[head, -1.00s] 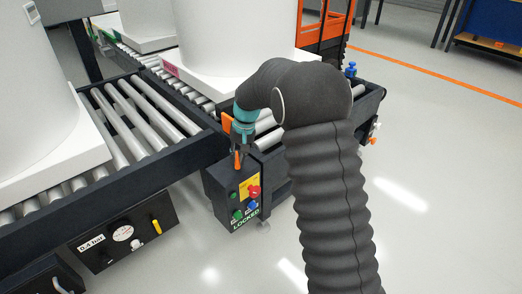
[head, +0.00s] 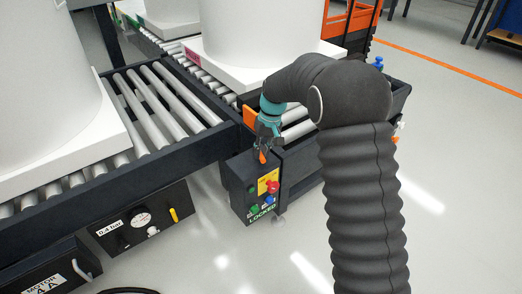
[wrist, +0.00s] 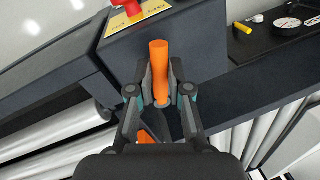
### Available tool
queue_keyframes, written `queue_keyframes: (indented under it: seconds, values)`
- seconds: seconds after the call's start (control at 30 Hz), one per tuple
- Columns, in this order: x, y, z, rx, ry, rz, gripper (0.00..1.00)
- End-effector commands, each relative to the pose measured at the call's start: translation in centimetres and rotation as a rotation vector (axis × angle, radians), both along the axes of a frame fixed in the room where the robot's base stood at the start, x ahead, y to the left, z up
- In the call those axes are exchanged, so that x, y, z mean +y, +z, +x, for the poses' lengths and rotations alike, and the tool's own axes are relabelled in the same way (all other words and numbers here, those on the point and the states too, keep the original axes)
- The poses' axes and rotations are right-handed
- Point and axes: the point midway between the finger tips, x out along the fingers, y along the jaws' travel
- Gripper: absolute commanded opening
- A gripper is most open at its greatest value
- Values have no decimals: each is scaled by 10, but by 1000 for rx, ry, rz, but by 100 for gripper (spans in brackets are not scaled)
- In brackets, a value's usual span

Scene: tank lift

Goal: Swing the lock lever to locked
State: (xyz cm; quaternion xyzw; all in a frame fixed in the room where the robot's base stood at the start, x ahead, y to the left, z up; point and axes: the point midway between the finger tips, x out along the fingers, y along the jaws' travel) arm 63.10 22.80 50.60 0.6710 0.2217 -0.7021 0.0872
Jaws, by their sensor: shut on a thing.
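The orange lock lever (wrist: 160,70) stands up between the two fingers of my gripper (wrist: 160,92) in the wrist view. The fingers are shut on it from both sides, and its rounded end sticks out beyond them. In the head view a bit of the orange lever (head: 263,157) shows below my gripper (head: 265,145), at the top of the dark control box (head: 238,192). The box front carries a "LOCKED" label (head: 262,214), a yellow plate (head: 264,184), a red button (head: 272,187) and small green and blue parts. The lever's base is mostly hidden.
Roller conveyors (head: 160,105) with large white tanks (head: 45,90) lie to the left and behind. A gauge panel (head: 140,222) marked "0.4 bar" hangs at the lower left. Another orange piece (head: 249,117) is beside my wrist. Open floor (head: 450,190) lies to the right.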

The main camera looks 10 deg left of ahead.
Motion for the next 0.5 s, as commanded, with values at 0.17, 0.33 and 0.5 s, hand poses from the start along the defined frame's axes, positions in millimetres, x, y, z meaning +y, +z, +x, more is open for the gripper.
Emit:
queue_keyframes:
  seconds: [0.17,0.33,0.5]
  values:
    - [0,0,0,1,-1,2,43]
    - [-1,0,0,0,-4,1,43]
    - [-2,3,1,-2,-5,2,43]
